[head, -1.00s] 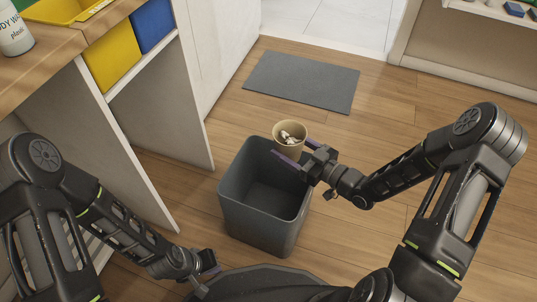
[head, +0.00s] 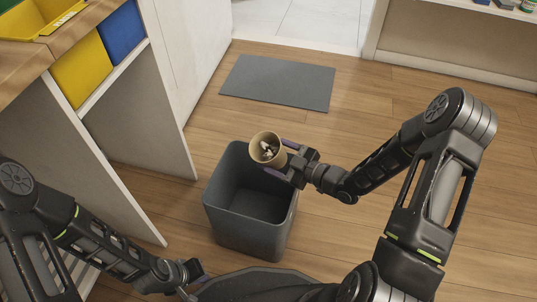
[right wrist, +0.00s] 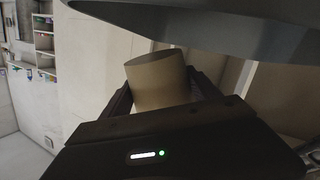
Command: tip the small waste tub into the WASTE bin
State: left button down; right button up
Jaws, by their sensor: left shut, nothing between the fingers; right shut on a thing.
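The small tan waste tub (head: 257,158) is held by my right gripper (head: 279,158) above the far rim of the grey bin (head: 250,232). The tub is tilted, its mouth facing toward the camera, and whitish and dark scraps (head: 267,150) show inside it. In the right wrist view the tub (right wrist: 158,82) sits between the fingers. The bin's open inside looks empty where it shows; no label is visible. My left gripper (head: 194,270) is shut and empty at the lower left, apart from the bin.
A grey mat (head: 278,83) lies on the wood floor behind the bin. A counter (head: 40,58) with yellow and blue boxes (head: 82,77) stands at the left, its white side panel near the bin. Open floor lies to the right.

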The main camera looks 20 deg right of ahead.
jog(key=n, duration=0.1)
jog(key=n+h, duration=0.1)
jog(key=shift+w+d+f+n, duration=0.1)
jog(key=shift+d+f+n, duration=0.1)
jog(key=shift+n, duration=0.1)
jog(key=shift+d+n+h, duration=0.15)
jog(key=shift+n+h, duration=0.65)
jog(key=shift+n, duration=0.3)
jog(key=n+b, duration=0.1)
jog(key=r+n+h+b, duration=0.1)
jog(key=n+b, duration=0.1)
jog(key=shift+a, duration=0.35)
jog(key=shift+r+n+t+h+b, duration=0.4)
jog(key=shift+r+n+h+b, duration=0.05)
jog(key=shift+r+n+h, duration=0.1)
dwell(1.4)
